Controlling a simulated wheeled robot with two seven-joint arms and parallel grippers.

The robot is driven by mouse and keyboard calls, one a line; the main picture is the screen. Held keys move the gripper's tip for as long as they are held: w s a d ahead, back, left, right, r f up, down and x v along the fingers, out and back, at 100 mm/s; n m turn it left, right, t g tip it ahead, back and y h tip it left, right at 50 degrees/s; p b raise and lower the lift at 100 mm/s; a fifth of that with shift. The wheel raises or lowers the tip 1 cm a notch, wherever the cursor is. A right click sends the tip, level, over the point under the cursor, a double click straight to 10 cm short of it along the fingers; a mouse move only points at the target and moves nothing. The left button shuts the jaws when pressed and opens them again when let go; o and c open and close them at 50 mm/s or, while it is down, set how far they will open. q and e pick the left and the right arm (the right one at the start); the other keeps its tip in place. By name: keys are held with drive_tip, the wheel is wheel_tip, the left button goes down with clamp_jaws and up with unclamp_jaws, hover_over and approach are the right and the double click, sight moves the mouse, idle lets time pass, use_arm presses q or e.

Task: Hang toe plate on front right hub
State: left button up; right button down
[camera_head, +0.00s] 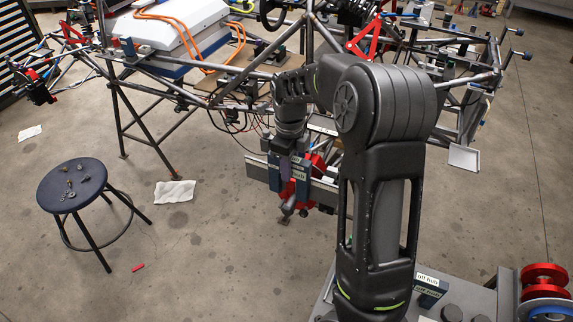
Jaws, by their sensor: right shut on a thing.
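My right arm reaches across the middle of the view to the tube chassis. Its right gripper (290,172) is low at the chassis's near corner, shut on a long grey plate (325,192), which looks like the toe plate. The plate stands roughly upright on edge, sticking out on both sides of the gripper. Red hub parts (317,166) show close behind and beside the gripper, with a small label reading "hub". The gripper and arm hide much of the hub, so I cannot tell whether plate and hub touch. My left gripper is out of view.
The tube chassis (160,68) fills the back, with orange cables and a pale box on it. A dark stool (72,184) holding small hardware stands at left. A bench (455,292) with labels and red and blue parts is at lower right. Floor between is mostly clear.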

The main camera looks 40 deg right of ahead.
drive_tip(key=shift+w+f, duration=0.2)
drive_tip(key=shift+f, duration=0.05)
wheel_tip(320, 180, down, 4)
drive_tip(key=b, duration=0.3)
drive_tip(key=shift+r+b, duration=0.2)
drive_tip(key=shift+b, duration=0.15)
drive_tip(key=shift+p, duration=0.6)
idle(0.9)
drive_tip(key=shift+f, duration=0.1)
idle(0.5)
drive_tip(key=shift+f+b, duration=1.3)
drive_tip(key=shift+f, duration=0.85)
drive_tip(key=shift+p, duration=0.65)
idle(0.5)
drive_tip(key=shift+f, duration=0.25)
idle(0.3)
